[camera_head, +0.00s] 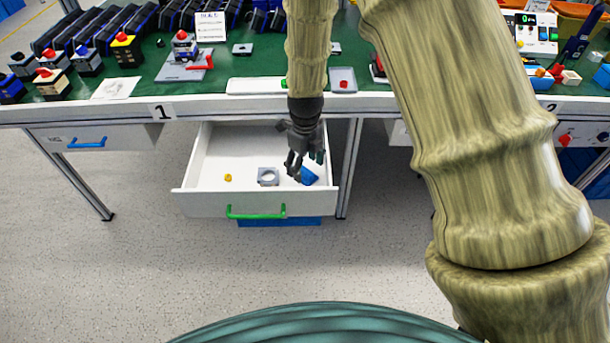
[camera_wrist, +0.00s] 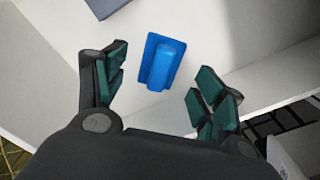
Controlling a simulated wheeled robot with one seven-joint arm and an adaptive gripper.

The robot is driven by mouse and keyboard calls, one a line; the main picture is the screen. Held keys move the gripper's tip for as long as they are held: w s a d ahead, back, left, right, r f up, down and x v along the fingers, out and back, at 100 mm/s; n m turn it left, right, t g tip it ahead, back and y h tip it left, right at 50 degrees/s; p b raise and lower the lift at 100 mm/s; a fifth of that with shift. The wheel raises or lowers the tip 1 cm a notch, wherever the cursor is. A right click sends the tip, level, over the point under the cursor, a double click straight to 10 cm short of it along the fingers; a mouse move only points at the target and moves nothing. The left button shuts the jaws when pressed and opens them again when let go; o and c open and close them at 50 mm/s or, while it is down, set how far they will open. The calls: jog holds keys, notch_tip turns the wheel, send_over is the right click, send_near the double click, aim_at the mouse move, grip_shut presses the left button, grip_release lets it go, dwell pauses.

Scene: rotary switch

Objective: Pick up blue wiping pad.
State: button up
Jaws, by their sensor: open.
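The blue wiping pad (camera_head: 309,176) lies on the floor of an open white drawer (camera_head: 215,205), near the drawer's right side. In the wrist view the pad (camera_wrist: 160,62) is a flat blue rectangle with a raised blue grip. My gripper (camera_head: 297,176) hangs over the right part of the drawer, close to the pad and partly in front of it. In the wrist view my gripper (camera_wrist: 158,90) is open, with its green-padded fingers spread and the pad between and just beyond the fingertips. Nothing is held.
A grey square part (camera_head: 268,176) and a small yellow ring (camera_head: 228,178) lie in the drawer left of the pad. The drawer's walls rise around them, and its front has a green handle (camera_head: 256,212). The crowded green tabletop (camera_head: 255,65) is above and behind.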

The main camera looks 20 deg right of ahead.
aim_at(305, 170)
jog(key=shift+f, duration=1.4)
jog(key=c, duration=1.1)
notch_tip(305, 170, up, 10)
jog(key=shift+p, duration=0.5)
jog(key=shift+o, duration=0.9)
jog(key=shift+c, duration=0.4)
